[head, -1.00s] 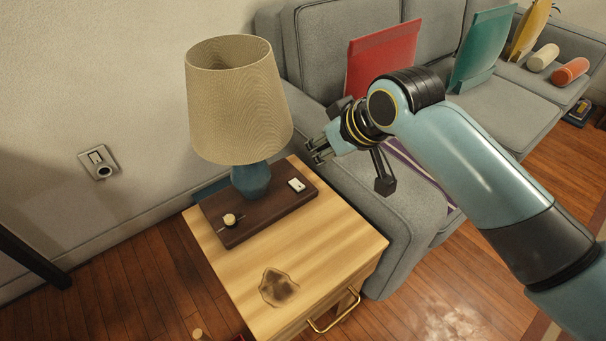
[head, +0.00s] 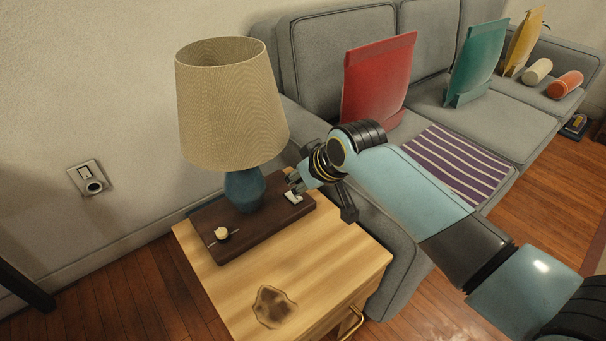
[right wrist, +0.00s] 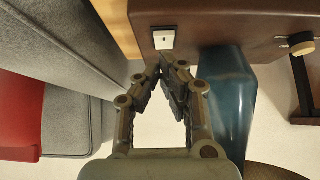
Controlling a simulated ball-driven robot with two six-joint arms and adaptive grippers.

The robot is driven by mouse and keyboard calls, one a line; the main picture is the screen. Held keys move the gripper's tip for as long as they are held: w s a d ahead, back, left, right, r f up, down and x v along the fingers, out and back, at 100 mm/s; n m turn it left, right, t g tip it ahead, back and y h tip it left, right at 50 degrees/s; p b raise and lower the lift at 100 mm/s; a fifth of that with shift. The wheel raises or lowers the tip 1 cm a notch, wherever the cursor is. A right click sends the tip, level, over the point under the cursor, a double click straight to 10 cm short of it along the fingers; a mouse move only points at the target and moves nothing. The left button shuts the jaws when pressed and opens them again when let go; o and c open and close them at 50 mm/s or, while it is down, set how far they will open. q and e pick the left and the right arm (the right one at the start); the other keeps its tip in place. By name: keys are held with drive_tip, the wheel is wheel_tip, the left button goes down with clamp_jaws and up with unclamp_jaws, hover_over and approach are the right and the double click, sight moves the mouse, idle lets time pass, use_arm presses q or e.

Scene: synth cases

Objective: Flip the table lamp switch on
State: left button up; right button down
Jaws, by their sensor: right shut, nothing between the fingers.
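The table lamp has a beige shade (head: 230,110) and a blue body (head: 245,190) on a dark brown base board (head: 255,228). A small white switch (head: 292,197) sits at the board's right end, and it also shows in the right wrist view (right wrist: 164,39). A round cream knob (head: 221,234) is at the board's left end. My right gripper (head: 291,182) is shut and empty, close beside the white switch. In the right wrist view its fingertips (right wrist: 167,62) meet just below the switch; contact cannot be told. My left gripper is out of view.
The lamp stands on a light wooden side table (head: 330,250) with a dark stain. A grey sofa (head: 505,110) with a red cushion (head: 377,80) and a striped cloth (head: 455,160) is at the right. A wall outlet (head: 88,178) is at the left.

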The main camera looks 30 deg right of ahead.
drive_tip(key=shift+s+f, duration=0.1)
drive_tip(key=shift+f, duration=0.55)
drive_tip(key=shift+s+f+p, duration=0.1)
drive_tip(key=shift+f+p, duration=0.1)
drive_tip(key=shift+p, duration=0.2)
drive_tip(key=shift+f, duration=0.1)
drive_tip(key=shift+w+a+r, duration=0.1)
drive_tip(key=shift+w+r, duration=0.2)
drive_tip(key=shift+w, duration=0.45)
drive_tip(key=shift+r, duration=0.1)
